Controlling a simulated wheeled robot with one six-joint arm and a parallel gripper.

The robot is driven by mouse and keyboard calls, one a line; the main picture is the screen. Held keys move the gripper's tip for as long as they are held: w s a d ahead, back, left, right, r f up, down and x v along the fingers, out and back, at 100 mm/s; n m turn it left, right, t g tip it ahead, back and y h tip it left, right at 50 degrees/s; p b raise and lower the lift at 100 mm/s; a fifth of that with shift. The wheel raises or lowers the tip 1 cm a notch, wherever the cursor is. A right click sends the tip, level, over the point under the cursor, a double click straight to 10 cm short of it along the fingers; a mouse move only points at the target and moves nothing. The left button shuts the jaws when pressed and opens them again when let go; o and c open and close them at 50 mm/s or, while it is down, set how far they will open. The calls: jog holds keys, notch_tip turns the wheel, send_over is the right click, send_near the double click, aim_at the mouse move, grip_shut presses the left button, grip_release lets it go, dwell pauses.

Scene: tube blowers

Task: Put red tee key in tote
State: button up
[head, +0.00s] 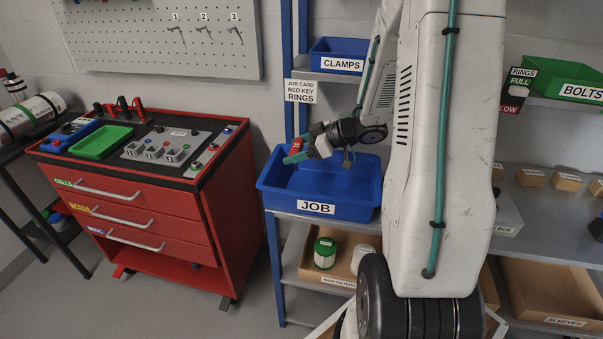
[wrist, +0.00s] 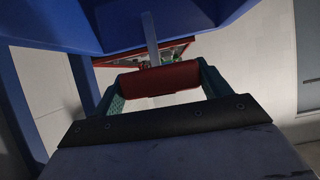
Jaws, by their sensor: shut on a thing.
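The red tee key (head: 296,145) is in my gripper (head: 299,156), which is over the left part of the blue JOB tote (head: 330,210). In the wrist view the key's red handle (wrist: 160,78) lies crosswise between the two teal fingers of my gripper (wrist: 158,84). A grey shaft (wrist: 150,38) runs away from the handle towards the top of the picture. The tote's blue wall (wrist: 205,25) fills the top of the wrist view. In the head view the key's shaft is hard to make out. The bare blue inside of the tote shows below my gripper.
The tote stands on a shelf with a blue post (head: 287,60) at its left. A job card (head: 300,91) and a blue CLAMPS bin (head: 340,58) are above it. A red tool cart (head: 150,200) stands to the left, with a floor gap between.

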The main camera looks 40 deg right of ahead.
notch_tip(320, 180, down, 6)
jog(key=shift+f, duration=0.25)
jog(key=shift+f, duration=0.2)
jog(key=o, duration=1)
jog(key=shift+o, duration=0.2)
